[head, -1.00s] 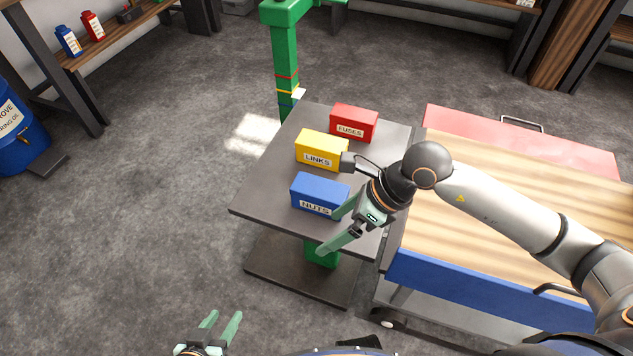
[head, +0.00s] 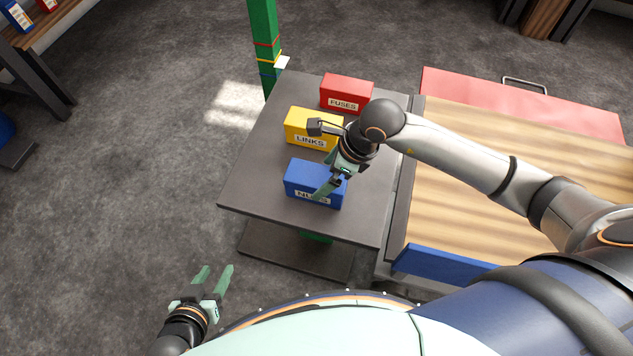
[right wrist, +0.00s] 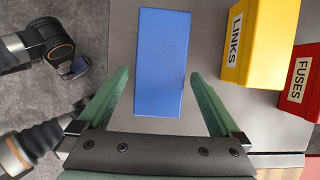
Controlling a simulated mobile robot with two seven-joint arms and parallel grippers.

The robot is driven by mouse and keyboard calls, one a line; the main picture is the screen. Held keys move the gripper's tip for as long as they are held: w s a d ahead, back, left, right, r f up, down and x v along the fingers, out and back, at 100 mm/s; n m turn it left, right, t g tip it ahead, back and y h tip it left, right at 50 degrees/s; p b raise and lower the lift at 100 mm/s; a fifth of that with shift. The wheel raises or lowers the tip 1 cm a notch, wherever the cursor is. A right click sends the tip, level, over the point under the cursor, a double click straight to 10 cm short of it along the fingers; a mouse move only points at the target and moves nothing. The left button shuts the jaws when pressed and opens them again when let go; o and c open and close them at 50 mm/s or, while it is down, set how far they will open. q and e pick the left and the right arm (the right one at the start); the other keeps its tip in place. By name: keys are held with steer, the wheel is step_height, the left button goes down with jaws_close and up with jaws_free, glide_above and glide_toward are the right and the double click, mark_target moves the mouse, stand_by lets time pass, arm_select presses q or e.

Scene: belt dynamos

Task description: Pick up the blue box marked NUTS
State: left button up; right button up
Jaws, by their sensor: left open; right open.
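The blue box marked NUTS (head: 303,178) stands on the dark grey table near its front edge, and my right gripper partly covers its label. The right wrist view shows the box's plain blue top (right wrist: 162,62). My right gripper (head: 325,180) is open over the box. In the right wrist view its two green fingers (right wrist: 160,92) point towards the box, one on each side of its near end, with gaps on both sides. My left gripper (head: 213,275) is open and empty, low over the floor to the left of the table.
A yellow box marked LINKS (head: 300,125) and a red box marked FUSES (head: 347,92) stand behind the blue box on the table (head: 262,165). A wooden-topped bench (head: 470,205) adjoins at the right. A green post (head: 263,40) rises behind the table. The table's left side is clear.

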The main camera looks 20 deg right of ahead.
steer(key=x, duration=0.5)
steer(key=shift+a+b, duration=0.1)
steer(key=shift+b, duration=0.25)
steer(key=shift+r, duration=0.1)
jaws_close()
stand_by(0.3)
steer(key=shift+w+r, duration=0.1)
